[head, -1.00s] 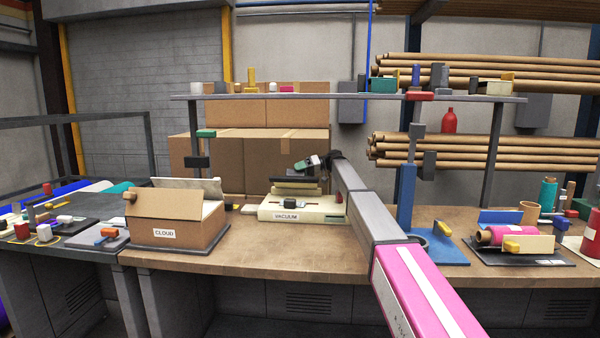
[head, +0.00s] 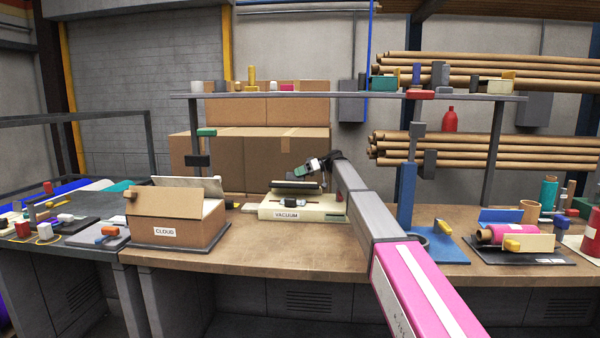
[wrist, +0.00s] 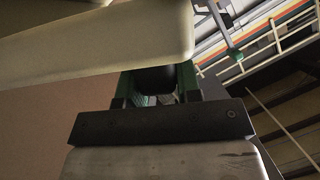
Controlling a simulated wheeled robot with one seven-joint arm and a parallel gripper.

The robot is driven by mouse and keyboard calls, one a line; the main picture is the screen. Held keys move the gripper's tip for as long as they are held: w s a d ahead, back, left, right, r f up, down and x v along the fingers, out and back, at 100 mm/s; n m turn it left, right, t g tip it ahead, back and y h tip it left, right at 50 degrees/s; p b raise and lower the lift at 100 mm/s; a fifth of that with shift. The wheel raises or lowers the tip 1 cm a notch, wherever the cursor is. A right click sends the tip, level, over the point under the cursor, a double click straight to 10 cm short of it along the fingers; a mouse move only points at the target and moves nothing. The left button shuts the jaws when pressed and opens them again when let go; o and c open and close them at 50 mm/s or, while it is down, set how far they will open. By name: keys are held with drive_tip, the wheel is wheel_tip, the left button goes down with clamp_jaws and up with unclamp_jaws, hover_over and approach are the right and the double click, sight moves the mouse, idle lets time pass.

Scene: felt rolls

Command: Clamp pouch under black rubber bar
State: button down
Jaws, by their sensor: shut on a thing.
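The cream machine labelled VACUUM (head: 275,213) stands at the back of the brown workbench. A long black bar (head: 292,185) lies across its upper part, with a small dark fitting below it on the front. My gripper (head: 318,166) is just above the bar's right end, reaching in from the right. In the wrist view my green-edged fingers (wrist: 157,82) are shut on a rounded black piece (wrist: 153,78), probably a handle. A large cream surface (wrist: 100,45) is close in front of it. I cannot make out the pouch clearly in either view.
An open cardboard box labelled CLOUD (head: 190,232) stands left of the machine. A shelf rail (head: 340,97) with small items runs above. A blue board (head: 447,250) and a pink roll (head: 500,235) lie to the right. The bench front is clear.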

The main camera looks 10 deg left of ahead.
sight(299, 181)
drive_tip(key=s+f+n+t, duration=0.2)
drive_tip(key=shift+s+d+n, duration=0.1)
drive_tip(key=shift+s+n, duration=0.15)
drive_tip(key=shift+n, duration=0.05)
drive_tip(key=shift+s+f, duration=0.4)
drive_tip(key=shift+f, duration=0.3)
drive_tip(key=c, duration=0.8)
unclamp_jaws()
drive_tip(key=shift+r, duration=0.15)
drive_tip(key=shift+r, duration=0.3)
drive_tip(key=r, duration=0.2)
drive_tip(key=s+r, duration=0.1)
drive_tip(key=shift+a+r, duration=0.2)
drive_tip(key=shift+r, duration=0.2)
drive_tip(key=s+a+r, duration=0.6)
drive_tip(key=s, duration=0.2)
drive_tip(key=shift+s+a+r, duration=0.15)
drive_tip(key=shift+s, duration=0.15)
